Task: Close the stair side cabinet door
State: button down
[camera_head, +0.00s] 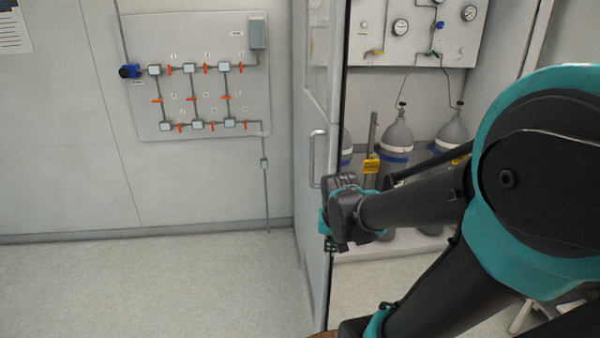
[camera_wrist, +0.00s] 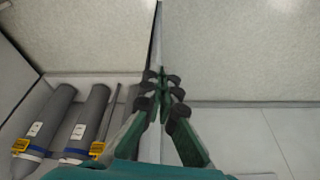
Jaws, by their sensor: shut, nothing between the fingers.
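The cabinet door (camera_head: 312,110) stands open, a pale panel with a window and a vertical handle (camera_head: 317,160), swung out from the cabinet (camera_head: 510,50). In the wrist view the door (camera_wrist: 156,40) is nearly edge-on, a thin strip running up from behind my fingers. My gripper (camera_head: 329,240) is at the door's edge, below the handle, overlapping the door in the head view. In the wrist view my gripper (camera_wrist: 161,80) has its fingertips together with nothing between them. I cannot tell whether it touches the door. My arm hides part of the cabinet's inside.
Several grey gas cylinders (camera_head: 397,140) stand inside the cabinet below gauges (camera_head: 400,27); cylinders also show at lower left in the wrist view (camera_wrist: 85,120). A valve panel (camera_head: 200,85) hangs on the left wall. The floor (camera_head: 150,285) left of the door is clear.

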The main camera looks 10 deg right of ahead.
jog(key=w+a+r+m+g+h, duration=0.1)
jog(key=w+a+r+m, duration=0.35)
jog(key=r, duration=0.45)
jog(key=w+a+r+m+g+h, duration=0.1)
jog(key=w+a+r+m+h, duration=0.1)
jog(key=w+a+r+m, duration=0.5)
jog(key=w+a+r+m+g+h, duration=0.15)
jog(key=w+r, duration=0.25)
jog(key=r, duration=0.7)
jog(key=w+d+f, duration=0.1)
jog(key=d+f, duration=0.6)
jog(key=f, duration=0.2)
jog(key=shift+w+d+t, duration=0.15)
jog(key=shift+w+t, duration=0.2)
jog(key=shift+t, duration=0.1)
jog(key=shift+y, duration=0.25)
